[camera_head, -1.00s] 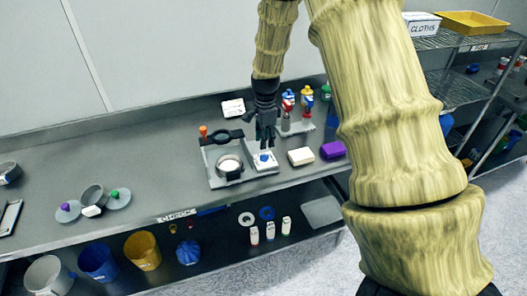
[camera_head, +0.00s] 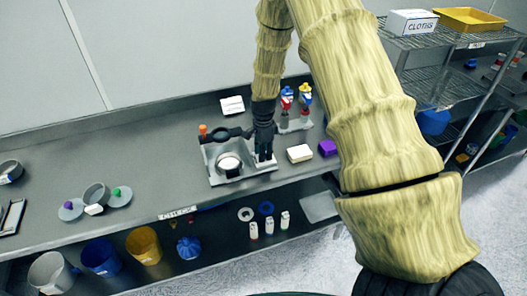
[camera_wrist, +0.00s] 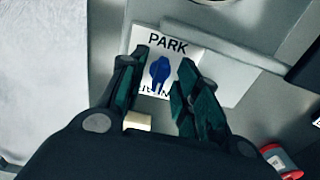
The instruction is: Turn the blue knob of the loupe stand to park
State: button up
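The loupe stand (camera_head: 214,176) is a grey base with a black ring loupe (camera_head: 222,134) and a round white dish (camera_head: 229,167). In the wrist view, the blue knob (camera_wrist: 159,72) sits on a white label plate (camera_wrist: 186,80). PARK is printed at the plate's top; lettering at its lower edge is upside down and partly covered. My gripper (camera_wrist: 164,66) is open, with one dark green finger on each side of the knob. I cannot tell whether they touch it. In the head view, my gripper (camera_head: 264,156) is down at the stand's right part and hides the knob.
A cream block (camera_head: 300,153) and a purple block (camera_head: 327,147) lie close right of the stand. Bottles with red and blue tops (camera_head: 287,100) stand behind. The counter left of the stand is clear up to several round dishes (camera_head: 95,195).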

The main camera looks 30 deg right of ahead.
jog(key=shift+c, duration=0.2)
grip_shut()
